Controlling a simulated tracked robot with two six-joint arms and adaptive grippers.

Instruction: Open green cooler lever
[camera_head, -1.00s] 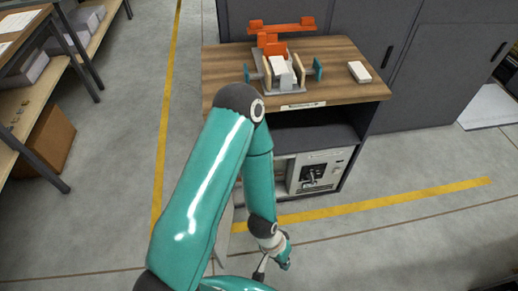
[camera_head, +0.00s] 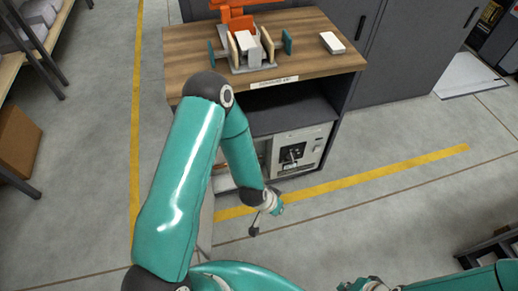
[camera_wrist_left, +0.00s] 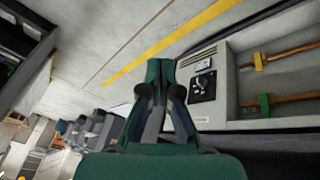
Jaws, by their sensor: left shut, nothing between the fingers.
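In the left wrist view, a green lever (camera_wrist_left: 264,103) sits on the lower of two copper pipes inside an open bay at the right. A yellow lever (camera_wrist_left: 258,61) sits on the pipe above it. My left gripper (camera_wrist_left: 160,64) is shut and empty, in front of and left of the bay, apart from both levers. In the head view my left gripper (camera_head: 255,228) hangs low over the floor in front of the cabinet. The levers are not visible there. Part of my right gripper (camera_head: 364,285) shows at the bottom edge; its fingers are unclear.
A grey unit with a black panel (camera_head: 292,155) sits in the cabinet's lower bay; the panel also shows in the wrist view (camera_wrist_left: 203,87). The wooden top (camera_head: 190,60) carries an orange-framed fixture and a white block (camera_head: 332,42).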

